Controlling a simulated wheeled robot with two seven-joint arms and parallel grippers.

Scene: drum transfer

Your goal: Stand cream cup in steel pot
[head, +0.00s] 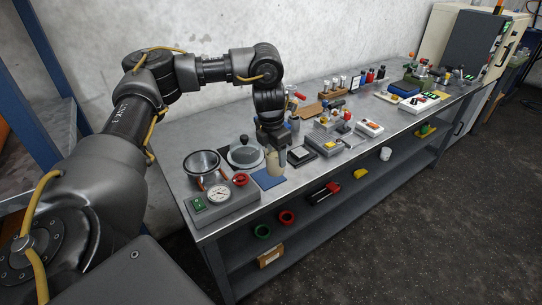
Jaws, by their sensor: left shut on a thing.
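The steel pot (202,170) stands open at the left end of the steel workbench, beside a gauge box. The cream cup (273,165) is upright between the fingers of my left gripper (273,152), right of the pot and over or at the back edge of a blue pad (268,179). My left gripper points down and is shut on the cup, partly covering it. I cannot tell whether the cup's base touches the bench or pad. My right gripper is not in view.
A round grey plate (246,156) lies between pot and cup. The gauge box (222,198) with a red knob stands in front of the pot. A black square plate (300,156) and a grey block device (326,142) are to the right. The wall is behind.

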